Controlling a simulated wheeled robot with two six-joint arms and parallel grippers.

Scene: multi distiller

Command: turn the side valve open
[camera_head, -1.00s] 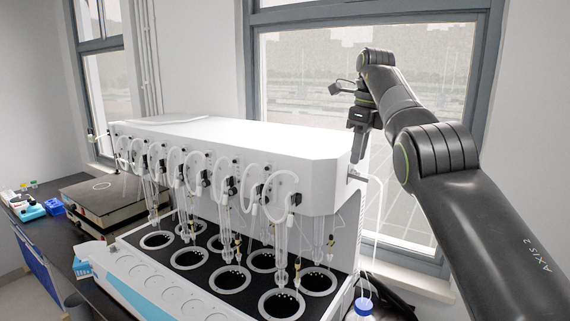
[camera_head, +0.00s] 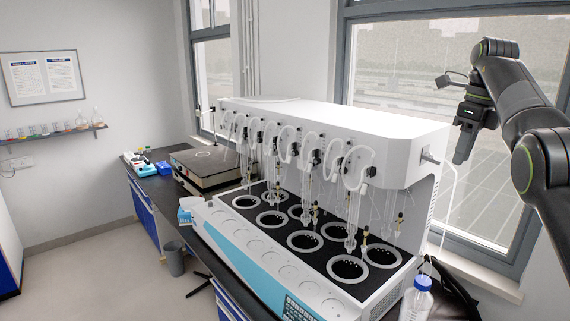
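The white multi distiller (camera_head: 330,122) stands on the dark bench, with several glass tubes and hoses along its front. The side valve appears as a small grey fitting (camera_head: 428,156) on the distiller's right end, with a pale hose leading down from it. My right gripper (camera_head: 462,150) hangs pointing down, to the right of the fitting and apart from it in the picture. Its fingers look close together, but their gap cannot be made out. My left gripper is not in view.
A blue-capped bottle (camera_head: 417,298) stands at the distiller's right front. A hotplate-like device (camera_head: 208,165) sits on the bench to the left. The window (camera_head: 480,190) is behind my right arm. A grey bin (camera_head: 173,258) stands on the floor.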

